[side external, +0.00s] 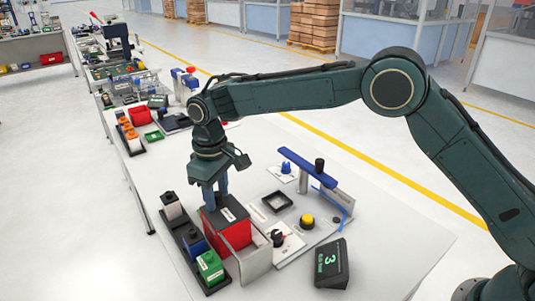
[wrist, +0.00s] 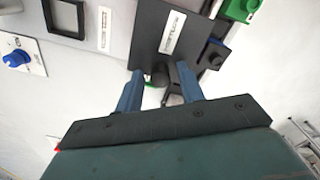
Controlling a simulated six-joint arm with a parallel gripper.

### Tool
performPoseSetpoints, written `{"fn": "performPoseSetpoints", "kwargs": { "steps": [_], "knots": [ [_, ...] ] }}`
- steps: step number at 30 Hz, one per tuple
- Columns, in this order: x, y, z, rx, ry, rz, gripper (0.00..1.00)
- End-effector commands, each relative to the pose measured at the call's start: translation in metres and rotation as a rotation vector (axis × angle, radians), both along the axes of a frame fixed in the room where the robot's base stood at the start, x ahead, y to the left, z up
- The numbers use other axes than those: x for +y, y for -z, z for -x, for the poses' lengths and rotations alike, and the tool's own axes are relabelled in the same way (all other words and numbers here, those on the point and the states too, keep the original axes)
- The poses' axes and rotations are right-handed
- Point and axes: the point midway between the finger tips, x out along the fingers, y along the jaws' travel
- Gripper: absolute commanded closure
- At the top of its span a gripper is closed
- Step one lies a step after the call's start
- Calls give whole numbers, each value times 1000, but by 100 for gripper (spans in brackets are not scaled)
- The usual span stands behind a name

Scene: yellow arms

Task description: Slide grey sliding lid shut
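The dark grey sliding lid (side external: 224,214) with a white label lies over the far-left part of a red box (side external: 237,235). Red shows uncovered on the near-right side of the lid. In the wrist view the lid (wrist: 150,42) fills the upper middle, with a dark round knob (wrist: 160,76) at its lower edge. My gripper (side external: 215,200) points down at the lid's far end. In the wrist view its two blue fingers (wrist: 160,82) stand apart, one on each side of the knob, with gaps visible. Fingertip contact is hidden in the side view.
Left of the box stands a black rack with a green block (side external: 210,266). To the right are a black square frame (side external: 277,202), a yellow button (side external: 307,221), a black display (side external: 331,264) and a blue lever (side external: 308,167). The table's near-right area is clear.

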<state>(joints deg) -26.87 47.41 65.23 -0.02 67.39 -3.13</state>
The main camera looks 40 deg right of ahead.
Motion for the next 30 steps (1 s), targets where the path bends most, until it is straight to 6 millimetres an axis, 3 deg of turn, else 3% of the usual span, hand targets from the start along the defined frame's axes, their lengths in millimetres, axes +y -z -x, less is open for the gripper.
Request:
{"fn": "performPoseSetpoints", "kwargs": {
  "steps": [30],
  "knots": [
    [0, -57, -1, -2, 0, -1, 62]
  ]
}}
